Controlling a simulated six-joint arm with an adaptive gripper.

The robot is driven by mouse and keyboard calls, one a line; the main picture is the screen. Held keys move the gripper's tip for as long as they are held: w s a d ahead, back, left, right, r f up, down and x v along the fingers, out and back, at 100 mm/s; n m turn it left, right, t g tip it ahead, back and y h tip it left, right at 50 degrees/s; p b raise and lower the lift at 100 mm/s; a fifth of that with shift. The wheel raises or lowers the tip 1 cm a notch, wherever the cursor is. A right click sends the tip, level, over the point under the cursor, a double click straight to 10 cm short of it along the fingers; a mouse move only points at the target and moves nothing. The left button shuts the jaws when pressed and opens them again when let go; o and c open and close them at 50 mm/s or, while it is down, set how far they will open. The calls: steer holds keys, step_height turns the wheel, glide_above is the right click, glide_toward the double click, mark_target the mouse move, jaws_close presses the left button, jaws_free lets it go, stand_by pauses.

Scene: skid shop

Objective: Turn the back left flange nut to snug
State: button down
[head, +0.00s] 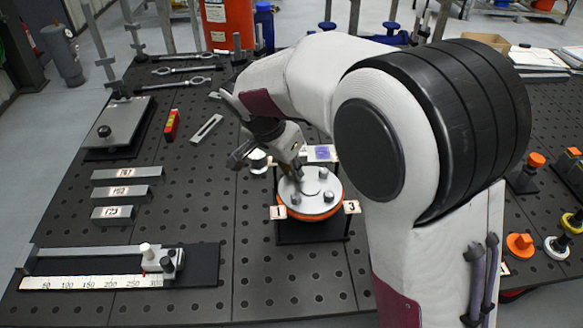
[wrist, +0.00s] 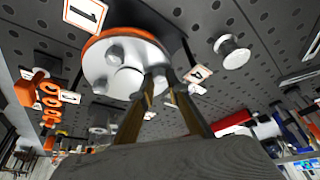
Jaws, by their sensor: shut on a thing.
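The round silver flange (head: 312,188) with an orange rim sits on a dark stand on the bench. It also shows at the upper middle in the wrist view (wrist: 118,65). My gripper (head: 296,174) reaches down onto its back left part, with its fingers closed around the back left flange nut, which they mostly hide. In the wrist view the fingertips (wrist: 160,84) meet at the flange edge near tag 4 (wrist: 197,74). Other nuts stand on the flange: front left (head: 295,199), front right (head: 328,196) and back right (head: 323,173). How tight each nut is cannot be seen.
Tag 1 (head: 278,212) and tag 3 (head: 351,207) stand at the flange's front corners. A white spool (wrist: 232,52) stands close by. Labelled bars (head: 121,193) and a ruler fixture (head: 95,282) lie to the left. Bench between them and the flange is mostly clear.

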steer(key=shift+w+r+m, duration=0.1)
steer(key=shift+r+m, duration=0.1)
steer(key=shift+m, duration=0.1)
steer(key=c, duration=2)
jaws_free()
steer(key=shift+o, duration=0.2)
steer(key=shift+f, duration=0.1)
steer(key=shift+f+n, duration=0.1)
steer(key=shift+n, duration=0.4)
steer(key=shift+d+n+t+y, duration=0.1)
steer(key=shift+n+t+y, duration=0.35)
steer(key=shift+n, duration=0.85)
steer(key=shift+s+n+y, duration=0.2)
steer(key=shift+n+y, duration=0.15)
steer(key=shift+n, duration=0.65)
steer(key=shift+d+n+y, duration=0.15)
steer(key=shift+n+y, duration=0.35)
steer(key=shift+n, duration=0.7)
